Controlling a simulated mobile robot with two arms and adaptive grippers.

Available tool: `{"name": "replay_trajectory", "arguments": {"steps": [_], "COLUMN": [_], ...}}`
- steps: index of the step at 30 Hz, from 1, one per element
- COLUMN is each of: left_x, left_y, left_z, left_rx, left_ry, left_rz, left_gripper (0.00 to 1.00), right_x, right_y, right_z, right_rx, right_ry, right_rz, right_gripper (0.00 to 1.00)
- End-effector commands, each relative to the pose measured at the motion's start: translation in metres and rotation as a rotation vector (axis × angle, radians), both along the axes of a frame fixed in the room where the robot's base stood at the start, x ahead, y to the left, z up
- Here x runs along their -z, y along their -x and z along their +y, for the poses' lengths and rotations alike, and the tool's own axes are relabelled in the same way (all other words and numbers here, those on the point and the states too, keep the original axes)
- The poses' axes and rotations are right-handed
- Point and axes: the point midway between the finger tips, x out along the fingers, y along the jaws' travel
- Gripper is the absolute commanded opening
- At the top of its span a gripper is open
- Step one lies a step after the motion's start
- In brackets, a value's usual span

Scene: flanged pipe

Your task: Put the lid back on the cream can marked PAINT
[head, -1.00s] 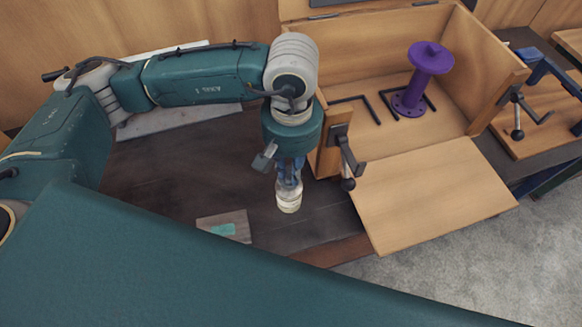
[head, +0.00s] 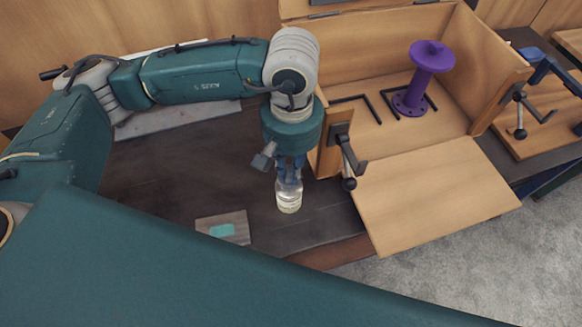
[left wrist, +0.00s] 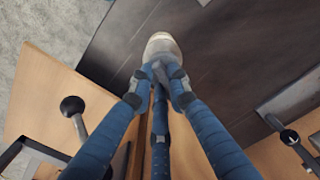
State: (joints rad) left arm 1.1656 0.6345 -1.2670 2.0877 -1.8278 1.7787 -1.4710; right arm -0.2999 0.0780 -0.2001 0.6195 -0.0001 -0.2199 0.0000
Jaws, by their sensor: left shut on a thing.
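The cream can (head: 289,203) stands on the dark bench, left of the wooden box's open front. No PAINT mark is readable from here. My left gripper (head: 289,177) points straight down over the can, its fingers drawn together on a pale greyish piece that looks like the lid (head: 287,186). The join between this piece and the can is too small to tell whether they touch. In the left wrist view the fingertips of my left gripper (left wrist: 160,72) meet close together, with a pale rounded top (left wrist: 162,44) just beyond them. My right gripper is not in view.
An open wooden box (head: 375,130) stands to the right with a purple flanged pipe (head: 425,80) inside and its front panel (head: 435,195) folded down. A black clamp (head: 346,158) sits on its corner close to my gripper. A grey plate with a teal patch (head: 222,229) lies left of the can.

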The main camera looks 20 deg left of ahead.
Motion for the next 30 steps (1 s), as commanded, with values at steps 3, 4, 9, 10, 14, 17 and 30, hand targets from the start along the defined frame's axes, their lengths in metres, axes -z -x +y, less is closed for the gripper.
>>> {"name": "replay_trajectory", "arguments": {"steps": [3,4,9,10,14,17,30], "left_x": [-0.0001,-0.0002,-0.0003,-0.0002,-0.0001,0.0003,0.0027], "left_y": [-0.0002,-0.0001,0.0000,0.0000,0.0001,0.0001,0.0000], "left_z": [-0.0002,-0.0002,-0.0001,-0.0001,-0.0001,-0.0001,-0.0002], "left_rx": [0.000,0.000,0.001,0.000,0.001,0.001,0.001], "left_ry": [0.000,0.000,0.000,0.000,0.000,0.000,0.001], "left_rz": [-0.001,-0.001,0.000,0.000,0.000,0.000,0.000], "left_gripper": [0.03,0.03,0.03,0.03,0.03,0.03,0.03], "right_x": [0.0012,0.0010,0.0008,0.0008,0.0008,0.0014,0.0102], "right_y": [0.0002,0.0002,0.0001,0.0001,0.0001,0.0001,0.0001], "right_z": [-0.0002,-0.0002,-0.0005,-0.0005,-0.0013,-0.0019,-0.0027], "right_rx": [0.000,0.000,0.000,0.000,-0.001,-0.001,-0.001], "right_ry": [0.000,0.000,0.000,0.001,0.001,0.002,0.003], "right_rz": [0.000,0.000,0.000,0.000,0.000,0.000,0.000], "right_gripper": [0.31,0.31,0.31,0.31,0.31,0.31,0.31]}}
